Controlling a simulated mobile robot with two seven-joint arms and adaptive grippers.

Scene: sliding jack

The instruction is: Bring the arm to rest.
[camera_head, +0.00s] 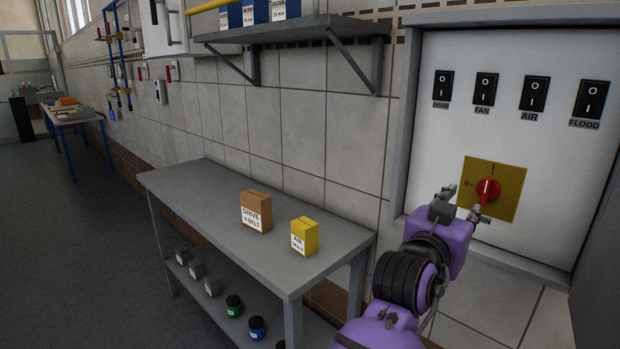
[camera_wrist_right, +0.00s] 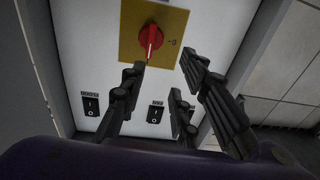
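My right gripper (camera_head: 460,204) is in front of the lower left part of a white switch panel (camera_head: 462,118). Its fingers are spread, with nothing between them. A red rotary knob (camera_head: 487,190) on a yellow plate (camera_head: 511,185) is just right of the fingertips in the head view. In the right wrist view the red knob (camera_wrist_right: 150,40) appears beyond the open fingers (camera_wrist_right: 163,72), nearest the left fingertip; I see no grip on it. Its white pointer line is up, near the "I" mark, in the head view. My left gripper is not in view.
Above the knob are rocker switches, including DOOR (camera_head: 442,86) and FLOOD (camera_head: 590,100). A grey table (camera_head: 190,185) left of my arm holds a brown box (camera_head: 256,211) and a yellow box (camera_head: 305,237). A wall shelf (camera_head: 300,29) is above. Open floor (camera_head: 70,250) lies left.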

